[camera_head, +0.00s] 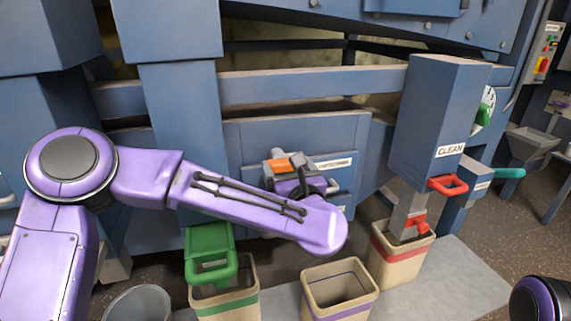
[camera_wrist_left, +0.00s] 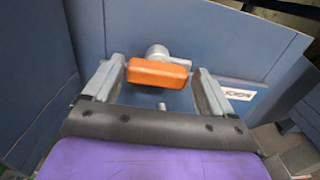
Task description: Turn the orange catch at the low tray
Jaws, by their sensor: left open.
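The orange catch (camera_head: 279,165) is a short block on a grey round pivot, on the blue front of the low tray (camera_head: 250,145). In the left wrist view the catch (camera_wrist_left: 157,73) lies nearly level, between the two grey fingers of my left gripper (camera_wrist_left: 160,85). The fingers are open, one on each side, with a visible gap to the catch. In the head view my left gripper (camera_head: 288,181) is in front of the tray, partly hidden by its own purple wrist. My right gripper is out of view.
Bins with green (camera_head: 227,301), purple (camera_head: 340,291) and red (camera_head: 401,258) bands stand below. A green chute (camera_head: 208,246) hangs at left. A blue "CLEAN" spout (camera_head: 437,115) with red handle (camera_head: 447,184) stands to the right. A grey bucket (camera_head: 139,303) is bottom left.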

